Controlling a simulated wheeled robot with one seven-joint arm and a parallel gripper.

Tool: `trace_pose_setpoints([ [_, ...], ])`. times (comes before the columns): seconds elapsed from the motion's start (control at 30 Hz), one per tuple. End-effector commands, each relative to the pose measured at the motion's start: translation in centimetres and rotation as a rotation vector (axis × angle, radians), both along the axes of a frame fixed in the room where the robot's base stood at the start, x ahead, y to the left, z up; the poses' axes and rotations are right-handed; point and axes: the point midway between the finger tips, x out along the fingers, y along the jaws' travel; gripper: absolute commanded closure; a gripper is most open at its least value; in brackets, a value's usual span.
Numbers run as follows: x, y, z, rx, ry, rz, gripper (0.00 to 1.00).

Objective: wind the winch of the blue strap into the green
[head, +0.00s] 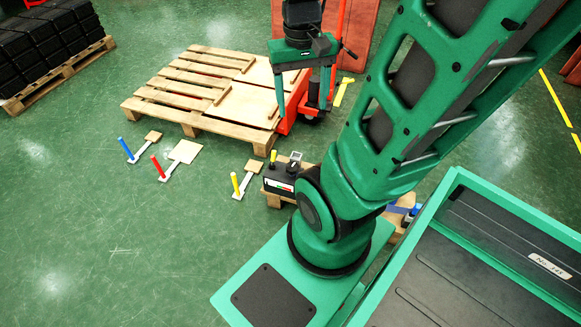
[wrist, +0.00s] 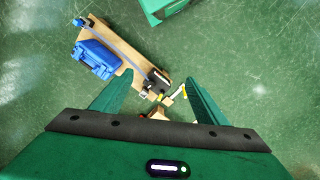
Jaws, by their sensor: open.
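The winch (head: 283,174) is a black box with a yellow handle (head: 273,157) and a red, white and green scale on its front. My arm hides much of the plank and strap in the head view. My gripper (head: 319,104) is open, empty and raised, pointing down; its fingers also show in the wrist view (wrist: 158,84). The scale's reading is too small to tell.
A blue case (wrist: 95,58) lies on the plank. Levers with blue (head: 126,148), red (head: 158,167) and yellow (head: 235,183) grips lie on the floor at left. A wooden pallet (head: 190,80) is behind. A green-rimmed tray (head: 450,190) stands at right.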

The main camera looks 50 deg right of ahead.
Motion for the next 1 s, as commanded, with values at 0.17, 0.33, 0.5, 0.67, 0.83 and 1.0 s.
trace_pose_setpoints([
  [0.17, 4.8, -3.7, -2.2, -0.04, 0.025, -0.053, 0.33],
  [0.33, 9.0, -7.1, -5.3, -0.066, 0.036, -0.092, 0.33],
  [0.5, 12.8, -10.4, -9.5, -0.079, 0.043, -0.128, 0.33],
  [0.67, 15.9, -13.3, -14.4, -0.081, 0.042, -0.163, 0.33],
  [0.83, 18.4, -16.1, -20.5, -0.072, 0.037, -0.204, 0.33],
  [1.0, 20.2, -18.3, -27.4, -0.052, 0.027, -0.252, 0.33],
])
